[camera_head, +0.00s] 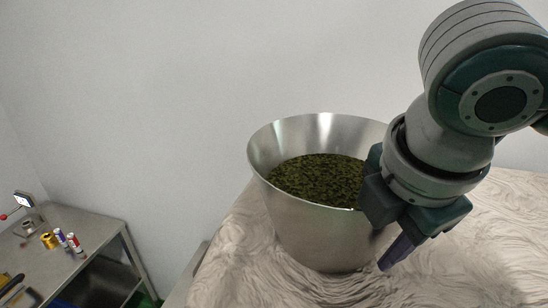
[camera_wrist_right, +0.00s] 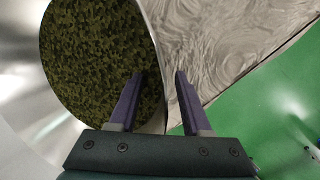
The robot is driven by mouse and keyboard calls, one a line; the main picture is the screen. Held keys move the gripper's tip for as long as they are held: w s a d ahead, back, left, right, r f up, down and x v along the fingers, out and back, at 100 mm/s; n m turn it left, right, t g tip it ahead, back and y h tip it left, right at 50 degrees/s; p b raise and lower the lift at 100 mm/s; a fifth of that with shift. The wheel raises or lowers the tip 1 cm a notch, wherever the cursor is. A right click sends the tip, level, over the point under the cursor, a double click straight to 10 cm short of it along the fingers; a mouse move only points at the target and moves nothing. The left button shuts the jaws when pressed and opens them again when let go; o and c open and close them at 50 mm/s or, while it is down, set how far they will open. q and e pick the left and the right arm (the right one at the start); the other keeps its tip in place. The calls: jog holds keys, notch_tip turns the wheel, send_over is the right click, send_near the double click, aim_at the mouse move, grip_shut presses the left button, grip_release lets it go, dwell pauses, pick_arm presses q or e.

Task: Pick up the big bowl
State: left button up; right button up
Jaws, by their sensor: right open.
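The big bowl (camera_head: 315,238) is a tall shiny metal bowl that stands upright on the cloth-covered table, filled with dark green leaves (camera_head: 318,178). It also shows in the right wrist view (camera_wrist_right: 22,80), with its leaves at the upper left. My right gripper (camera_wrist_right: 158,76) is open at the bowl's right side. In the right wrist view, one purple finger is over the leaves side and the other over the cloth side, with the bowl's edge between them. In the head view one finger shows outside the wall; the other is hidden. My left gripper is not in view.
A pale, furry-looking cloth (camera_head: 490,225) covers the table around the bowl. A metal side table (camera_head: 95,222) at the left carries several small spools and a small screen. Green floor (camera_wrist_right: 250,105) shows beyond the cloth edge in the right wrist view.

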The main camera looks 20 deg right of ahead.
grip_shut()
dwell(0.3)
dwell(1.1)
jog(key=shift+w+r, duration=0.1)
jog(key=shift+r, duration=0.05)
